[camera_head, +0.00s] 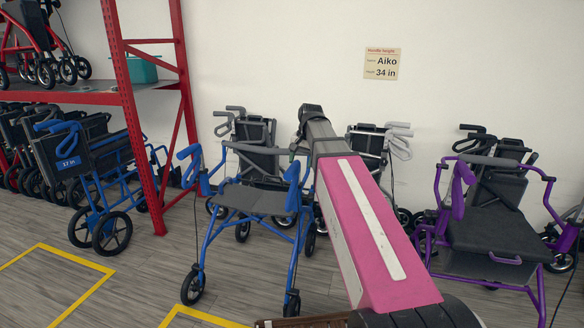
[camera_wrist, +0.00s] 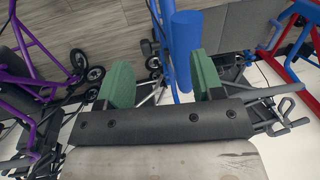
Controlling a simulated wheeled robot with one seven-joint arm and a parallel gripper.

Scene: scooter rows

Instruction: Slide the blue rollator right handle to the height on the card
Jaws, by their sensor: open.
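The blue rollator (camera_head: 252,202) stands in the middle of the head view with a dark seat and two blue handles. Its handle on the picture's right (camera_head: 292,171) is just below the end of my arm. In the wrist view a blue handle grip (camera_wrist: 187,45) lies between the green fingers, closer to the right one. My gripper (camera_wrist: 160,72) is open, with nothing clamped; contact with the handle cannot be told. In the head view my arm largely hides it. The card (camera_head: 382,64) on the wall reads Aiko, 34 in.
A purple rollator (camera_head: 490,225) stands at the right. Folded rollators (camera_head: 250,140) line the wall behind the blue one. A red rack (camera_head: 140,115) with more rollators is at the left. Yellow lines (camera_head: 75,262) mark open floor in front.

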